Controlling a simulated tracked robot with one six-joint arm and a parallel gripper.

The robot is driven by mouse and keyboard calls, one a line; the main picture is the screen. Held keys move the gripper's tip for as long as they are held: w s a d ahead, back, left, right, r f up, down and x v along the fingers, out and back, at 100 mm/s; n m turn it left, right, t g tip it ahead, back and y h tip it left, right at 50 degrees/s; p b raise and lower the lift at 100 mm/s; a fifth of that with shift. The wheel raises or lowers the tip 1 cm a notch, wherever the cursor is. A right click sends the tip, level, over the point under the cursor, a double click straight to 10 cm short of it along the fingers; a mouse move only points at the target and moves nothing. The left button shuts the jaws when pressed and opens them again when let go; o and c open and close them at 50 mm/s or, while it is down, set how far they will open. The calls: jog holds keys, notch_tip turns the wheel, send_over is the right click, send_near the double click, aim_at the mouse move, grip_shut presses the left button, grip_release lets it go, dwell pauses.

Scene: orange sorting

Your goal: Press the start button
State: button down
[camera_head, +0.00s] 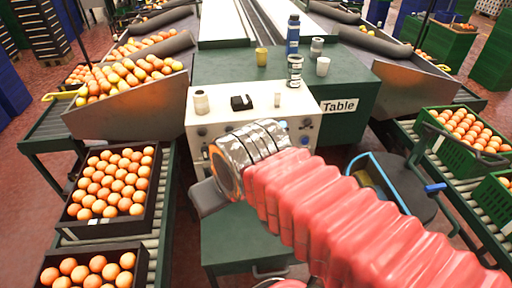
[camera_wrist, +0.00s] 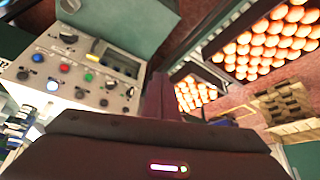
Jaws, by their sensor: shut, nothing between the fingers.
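The control panel (camera_head: 225,116) is a pale box on the green table, partly hidden behind my arm in the head view. In the wrist view the panel (camera_wrist: 40,60) fills the upper left. It carries black knobs, a blue button (camera_wrist: 64,68), a red button (camera_wrist: 65,57), a green button (camera_wrist: 88,76) and a bright white button (camera_wrist: 52,86). Labels are too small to read, so I cannot tell which is the start button. My gripper (camera_wrist: 160,98) is shut and empty, to the right of the buttons in the wrist view. It appears apart from the panel. In the head view it is largely hidden.
Cups and bottles (camera_head: 293,34) stand on the green table (camera_head: 225,65) behind the panel. Crates of oranges (camera_head: 152,185) line the conveyor at left. Green crates (camera_head: 432,128) stand at right. A stool with a blue frame (camera_head: 352,168) is right of my arm.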

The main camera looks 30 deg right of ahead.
jog(key=shift+f, duration=0.1)
jog(key=w+f+m+g+y, duration=0.1)
jog(key=w+f+m+y, duration=0.3)
jog(key=m, duration=0.5)
jog(key=w+f+m+g+y, duration=0.1)
jog(key=w+f+m+y, duration=0.2)
jog(key=f+m+y, duration=0.35)
jog(key=w+d+f+m+t+h, duration=0.1)
jog(key=w+d+f+m+t, duration=0.1)
jog(key=d+m, duration=0.5)
jog(key=w+d+f+m+t+h, duration=0.2)
jog(key=d+f+m+t, duration=0.2)
jog(key=d+m+t, duration=0.2)
jog(key=w+d+f+m+t+h, duration=0.2)
jog(key=w+d+f+m+t, duration=0.1)
jog(key=d+m, duration=0.6)
jog(key=shift+d+f+m+t, duration=0.15)
jog(key=shift+d+m+t, duration=0.2)
jog(key=shift+m, duration=0.6)
jog(key=shift+a, duration=0.1)
jog(key=w+d, duration=0.3)
jog(key=w, duration=0.5)
jog(key=shift+d, duration=0.35)
